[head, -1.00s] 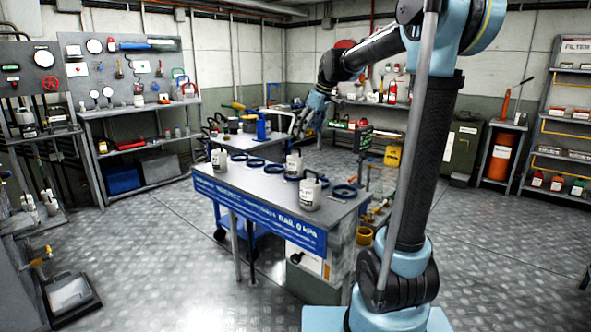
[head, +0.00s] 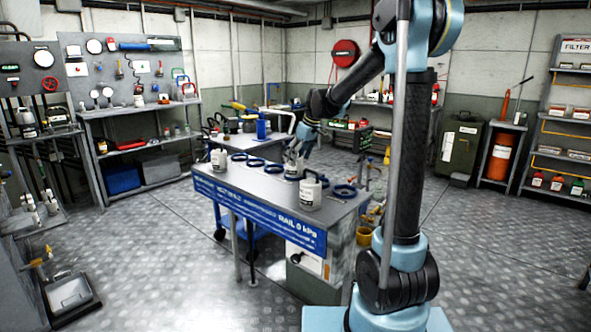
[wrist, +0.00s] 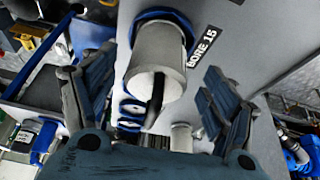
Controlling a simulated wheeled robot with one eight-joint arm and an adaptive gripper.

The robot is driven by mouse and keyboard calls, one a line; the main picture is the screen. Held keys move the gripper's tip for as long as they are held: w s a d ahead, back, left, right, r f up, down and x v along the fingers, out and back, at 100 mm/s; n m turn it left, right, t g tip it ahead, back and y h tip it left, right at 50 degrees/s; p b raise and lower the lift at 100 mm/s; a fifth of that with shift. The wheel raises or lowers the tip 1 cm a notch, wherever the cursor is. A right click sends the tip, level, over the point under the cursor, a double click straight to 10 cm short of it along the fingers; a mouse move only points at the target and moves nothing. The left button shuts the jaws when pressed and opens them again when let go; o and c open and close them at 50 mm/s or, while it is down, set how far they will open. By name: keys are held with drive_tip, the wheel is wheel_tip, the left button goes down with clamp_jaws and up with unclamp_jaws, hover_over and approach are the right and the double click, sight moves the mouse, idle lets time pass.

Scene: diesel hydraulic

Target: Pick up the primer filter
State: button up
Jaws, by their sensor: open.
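Three pale canisters with looped handles stand on the bench: a left one (head: 218,160), a middle one (head: 293,170) and a front right one (head: 310,196). I cannot tell from the labels which is the primer filter. My gripper (head: 296,146) is over the middle canister and points down. In the wrist view, a pale canister (wrist: 158,50) with a dark handle lies between the spread fingers of my gripper (wrist: 157,75). The fingers are open, and I see a gap on both sides. A blue ring surrounds its far end, beside a "BORE 15" label (wrist: 208,45).
The bench (head: 262,186) has a blue front panel (head: 257,214) and several blue rings (head: 345,191) on its top. The left and front right canisters flank my gripper. A blue upright part (head: 261,126) stands behind. Open floor (head: 160,250) lies to the left.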

drive_tip(key=shift+x, duration=2.1)
drive_tip(key=shift+w, duration=0.1)
drive_tip(key=c, duration=1.3)
